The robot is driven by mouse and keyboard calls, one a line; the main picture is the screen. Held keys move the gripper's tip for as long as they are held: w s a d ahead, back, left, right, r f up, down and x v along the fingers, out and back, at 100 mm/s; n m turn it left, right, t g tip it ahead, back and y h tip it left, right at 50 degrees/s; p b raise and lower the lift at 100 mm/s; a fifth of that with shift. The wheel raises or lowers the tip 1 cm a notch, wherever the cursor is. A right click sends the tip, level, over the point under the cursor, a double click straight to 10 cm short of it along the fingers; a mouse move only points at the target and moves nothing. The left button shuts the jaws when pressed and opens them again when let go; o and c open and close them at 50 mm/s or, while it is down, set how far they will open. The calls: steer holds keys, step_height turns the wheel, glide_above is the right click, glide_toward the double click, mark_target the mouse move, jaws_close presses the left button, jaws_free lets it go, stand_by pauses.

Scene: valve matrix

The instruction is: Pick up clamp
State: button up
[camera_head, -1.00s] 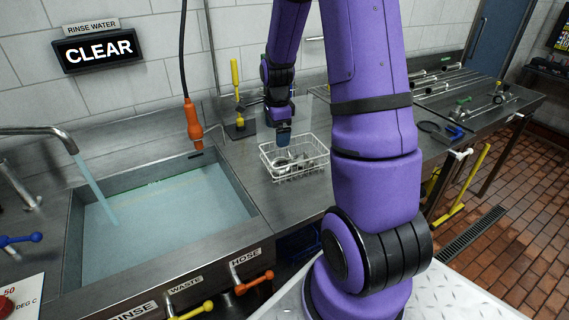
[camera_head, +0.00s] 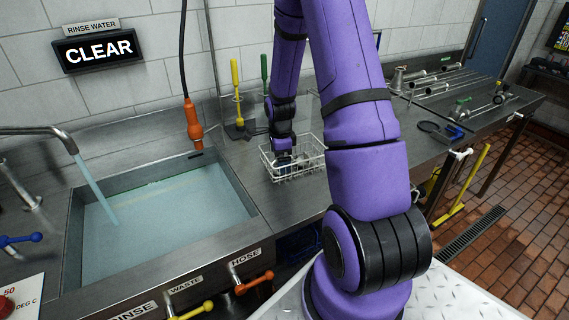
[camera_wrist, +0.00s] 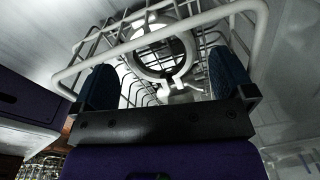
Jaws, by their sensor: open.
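A metal ring clamp (camera_wrist: 160,78) with a small tab and wing screw lies in the white wire basket (camera_wrist: 255,10), seen in the wrist view between my two blue fingers. My gripper (camera_wrist: 160,82) is open, its fingers apart on either side of the clamp's lower end. In the head view my gripper (camera_head: 284,165) is down inside the wire basket (camera_head: 312,165), which stands on the steel counter right of the sink. The clamp is mostly hidden there by my arm and gripper. I cannot tell if the fingers touch the clamp.
The basket's wire walls surround my gripper closely. The water-filled sink (camera_head: 160,225) is to the left, with a hanging orange hose nozzle (camera_head: 193,120). Yellow (camera_head: 235,80) and green (camera_head: 264,68) brush handles stand behind. Pipes (camera_head: 445,80) lie on the counter at right.

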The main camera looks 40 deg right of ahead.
steer(key=shift+f, duration=1.15)
steer(key=shift+c, duration=0.5)
steer(key=c, duration=0.8)
